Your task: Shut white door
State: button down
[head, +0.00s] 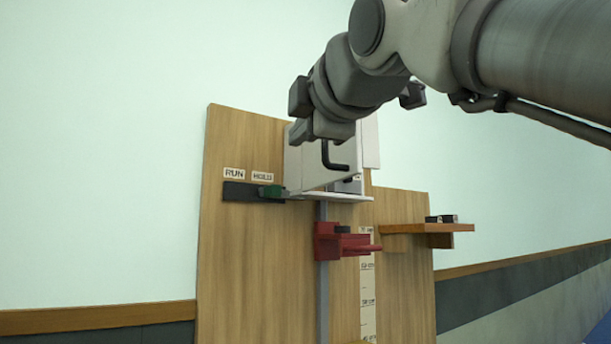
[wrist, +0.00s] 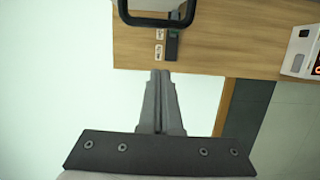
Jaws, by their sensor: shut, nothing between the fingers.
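The white door (head: 310,165) belongs to a white box mounted on the wooden board and carries a black bar handle (head: 335,160). It appears swung out from the box (head: 370,145), with a gap at its right side where a grey part shows. My gripper (head: 304,130) is above and in front of the door's upper edge, partly covering it; contact cannot be told. In the wrist view the fingers (wrist: 158,75) are together and empty, and a black handle (wrist: 155,20) crosses the top edge of that view.
A green slider (head: 272,192) sits in a dark track by labels, left of the door. A red bracket (head: 340,243) is on the grey rail below. A wooden shelf (head: 435,228) with small dark items juts out at right. The wall at left is clear.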

aim_at(327, 164)
jog(key=w+d+p, duration=0.1)
jog(key=w+d, duration=0.2)
jog(key=shift+d, duration=0.2)
dwell(0.6)
